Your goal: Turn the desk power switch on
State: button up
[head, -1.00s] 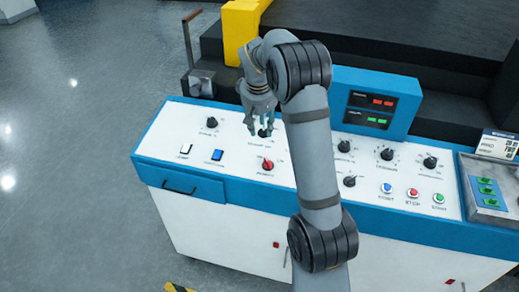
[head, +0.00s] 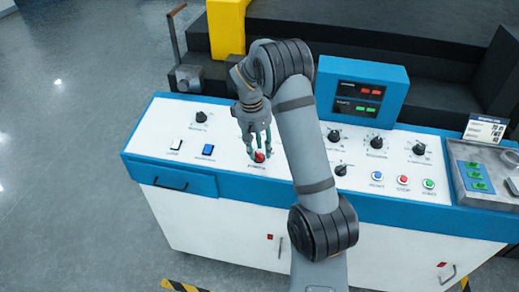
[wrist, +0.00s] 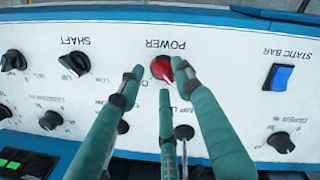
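The power switch is a red rotary knob (head: 259,157) on the white sloped top of the control desk (head: 225,177). In the wrist view the red knob (wrist: 161,69) shows upside down beside the label POWER, its grip ridge slanting. My gripper (head: 256,148) points down just over the knob. In the wrist view its teal fingers (wrist: 158,75) are spread, with one tip left of the knob, one overlapping its right edge and one below it in the picture. Nothing is held. I cannot tell whether a finger touches the knob.
A blue rocker switch (wrist: 283,77) labelled STATIC BAR and a black SHAFT knob (wrist: 75,64) flank the power knob. Several black knobs and coloured push buttons (head: 403,180) sit further right on the desk. A blue display box (head: 361,92) with lit readouts stands behind.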

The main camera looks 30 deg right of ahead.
jog(key=shift+f, duration=0.35)
jog(key=shift+c, duration=0.3)
jog(key=c, duration=0.7)
grip_shut()
